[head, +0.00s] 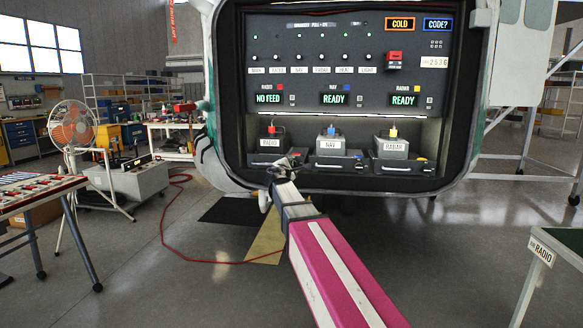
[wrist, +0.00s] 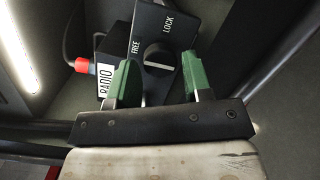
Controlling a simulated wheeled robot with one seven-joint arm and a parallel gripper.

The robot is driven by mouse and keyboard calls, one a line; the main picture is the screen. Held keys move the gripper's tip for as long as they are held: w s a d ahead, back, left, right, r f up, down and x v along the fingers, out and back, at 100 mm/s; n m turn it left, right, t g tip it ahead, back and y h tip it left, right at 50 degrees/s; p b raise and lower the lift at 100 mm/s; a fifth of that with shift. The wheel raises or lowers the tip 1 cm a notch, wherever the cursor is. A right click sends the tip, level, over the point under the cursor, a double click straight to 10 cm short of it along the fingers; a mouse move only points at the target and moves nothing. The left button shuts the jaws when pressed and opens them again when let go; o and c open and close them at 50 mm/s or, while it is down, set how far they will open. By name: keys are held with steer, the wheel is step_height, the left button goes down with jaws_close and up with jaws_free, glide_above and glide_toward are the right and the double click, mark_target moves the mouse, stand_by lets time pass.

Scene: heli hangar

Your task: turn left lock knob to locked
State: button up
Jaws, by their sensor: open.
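The left lock knob (wrist: 158,54) is round and black with a pale line across its face. It sits on a dark plate (wrist: 182,32) marked FREE and LOCK, beside the box labelled RADIO (wrist: 108,82). Which mark the line points to is unclear. My gripper (wrist: 158,76) is open, with one green finger on each side of the knob in the wrist view; I cannot tell whether they touch it. In the head view my gripper (head: 284,166) is in front of the left, RADIO bay (head: 270,144) and hides the knob there.
NAV (head: 330,143) and RADAR (head: 394,146) boxes stand to the right on the same shelf. The panel above shows NO FEED (head: 268,99) for radio. A fan (head: 72,126) and a workbench (head: 35,192) are at left; a table (head: 556,254) is at right.

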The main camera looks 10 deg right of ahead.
steer(key=shift+w+d, duration=0.1)
steer(key=shift+w, duration=0.15)
steer(key=c, duration=0.6)
steer(key=shift+c, duration=0.2)
steer(key=shift+m, duration=0.3)
steer(key=shift+s+d+r+m+g+y, duration=0.15)
steer(key=shift+m+y, duration=0.5)
steer(key=shift+m, duration=1.9)
steer(key=shift+w+f+m+g+y, duration=0.1)
steer(key=shift+m+y, duration=0.6)
steer(key=shift+m, duration=1.8)
steer(key=shift+s+d+r+m+g+y, duration=0.15)
steer(key=shift+m+y, duration=0.5)
steer(key=shift+m, duration=1.9)
steer(key=shift+w+a, duration=0.1)
